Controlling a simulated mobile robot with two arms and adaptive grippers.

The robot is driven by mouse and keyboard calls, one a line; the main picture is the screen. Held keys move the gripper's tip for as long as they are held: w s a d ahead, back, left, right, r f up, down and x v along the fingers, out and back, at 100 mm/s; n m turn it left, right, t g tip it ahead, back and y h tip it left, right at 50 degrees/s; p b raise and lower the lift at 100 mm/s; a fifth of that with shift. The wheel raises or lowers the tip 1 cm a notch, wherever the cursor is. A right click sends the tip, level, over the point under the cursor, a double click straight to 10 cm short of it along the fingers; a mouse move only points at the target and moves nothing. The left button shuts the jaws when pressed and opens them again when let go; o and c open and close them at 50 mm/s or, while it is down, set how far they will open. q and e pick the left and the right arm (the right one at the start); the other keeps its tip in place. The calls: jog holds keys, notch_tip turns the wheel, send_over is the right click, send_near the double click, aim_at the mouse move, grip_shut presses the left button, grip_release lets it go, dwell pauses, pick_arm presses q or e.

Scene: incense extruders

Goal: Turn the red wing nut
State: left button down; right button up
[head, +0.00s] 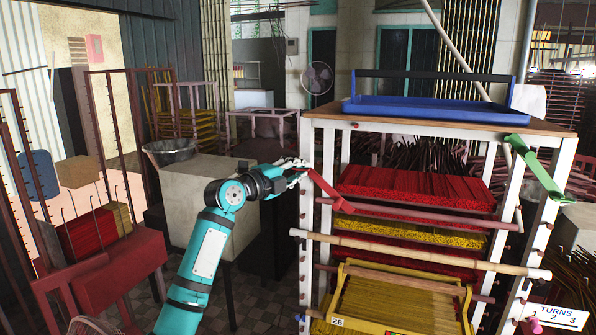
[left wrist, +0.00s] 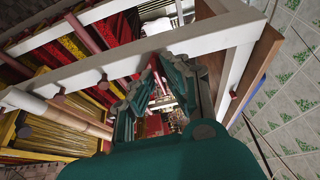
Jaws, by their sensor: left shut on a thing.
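The red wing nut (head: 324,190) is a long, flat red bar at the upper left post of the white rack. It slants down to the right in the head view. My left gripper (head: 303,170) comes in from the left and is shut on its upper left end. In the left wrist view the fingers (left wrist: 158,88) reach toward the white frame, with a bit of red between them. The fingers hide part of the nut and its seat on the post. My right gripper is not in view.
The white rack (head: 306,215) holds trays of red and yellow sticks. A blue tray (head: 430,107) is on its top. A green wing nut (head: 538,172) is on the right post, above a TURNS sign (head: 557,316). A pale box (head: 205,195) with a metal bowl (head: 170,151) stands behind my arm.

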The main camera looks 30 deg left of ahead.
pick_arm(q)
jog(key=shift+f, duration=0.15)
jog(key=n+t+b, duration=0.1)
jog(key=n+b, duration=0.1)
jog(key=n+t+y+b, duration=0.1)
jog(key=n+b, duration=0.2)
jog(key=n+t+b, duration=0.1)
jog(key=n+b, duration=0.2)
jog(key=shift+d+f, duration=0.1)
jog(key=shift+f, duration=0.15)
jog(key=n+y, duration=0.1)
jog(key=n, duration=0.2)
jog(key=shift+d+n+t, duration=0.1)
jog(key=shift+n+t, duration=0.2)
jog(key=shift+n, duration=0.1)
jog(key=shift+w+r+n+y+p, duration=0.1)
jog(key=shift+n+y+p, duration=0.2)
jog(key=shift+n+y, duration=1.3)
jog(key=shift+s+f+n+y+p, duration=0.1)
jog(key=shift+n+y+p, duration=0.45)
jog(key=shift+n, duration=2)
jog(key=shift+w+r+n+y+p, duration=0.1)
jog(key=shift+n+y, duration=1.25)
jog(key=shift+n, duration=1)
